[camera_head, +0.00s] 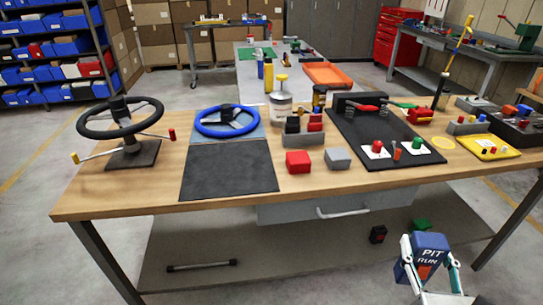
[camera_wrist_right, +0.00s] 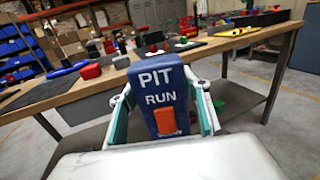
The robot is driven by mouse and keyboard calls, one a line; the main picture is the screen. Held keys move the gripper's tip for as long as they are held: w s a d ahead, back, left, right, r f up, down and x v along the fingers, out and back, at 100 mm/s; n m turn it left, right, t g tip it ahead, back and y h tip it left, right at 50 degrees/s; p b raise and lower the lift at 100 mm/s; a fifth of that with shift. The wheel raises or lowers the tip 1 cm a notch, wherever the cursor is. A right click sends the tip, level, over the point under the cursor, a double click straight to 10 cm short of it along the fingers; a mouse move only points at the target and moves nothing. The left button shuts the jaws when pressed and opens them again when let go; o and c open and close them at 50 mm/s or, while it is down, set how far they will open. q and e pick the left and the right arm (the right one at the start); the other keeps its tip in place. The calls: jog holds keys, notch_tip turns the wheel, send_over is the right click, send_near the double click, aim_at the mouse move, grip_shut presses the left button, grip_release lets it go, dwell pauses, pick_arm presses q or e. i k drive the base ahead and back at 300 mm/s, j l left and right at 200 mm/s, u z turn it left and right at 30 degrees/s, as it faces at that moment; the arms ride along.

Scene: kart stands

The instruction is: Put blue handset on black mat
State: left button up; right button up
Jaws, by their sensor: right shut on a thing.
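The blue handset (camera_head: 430,243), marked PIT RUN with an orange-red patch, is upright between the fingers of my right gripper (camera_head: 429,263), in front of the table at the lower right. In the right wrist view the handset (camera_wrist_right: 157,82) fills the space between the two fingers, and the gripper is shut on it. A plain black mat (camera_head: 230,170) lies bare on the table's left part, in front of a blue steering wheel (camera_head: 226,121). A larger dark mat (camera_head: 372,135) with several parts on it lies farther right. My left gripper is not in view.
A black steering wheel on a stand (camera_head: 133,153) stands left of the bare mat. A red block (camera_head: 298,162) and a grey block (camera_head: 337,159) sit to its right. The wooden table's front edge (camera_head: 330,197) and a drawer (camera_head: 330,210) are left of the handset.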

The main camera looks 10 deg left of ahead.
aim_at(229, 178)
jog(key=j+z, duration=0.1)
jog(key=j, duration=0.4)
jog(key=k+j+z, duration=0.1)
jog(key=j, duration=0.4)
jog(key=j+z, duration=0.1)
jog(key=j, duration=0.45)
jog(key=k+j+z, duration=0.1)
jog(key=j, duration=0.35)
jog(key=k+j+z, duration=0.1)
jog(key=j, duration=0.4)
jog(key=k+j, duration=0.2)
jog(key=j, duration=0.3)
jog(key=j+z, duration=0.25)
jog(key=j, duration=0.8)
jog(key=i, duration=0.05)
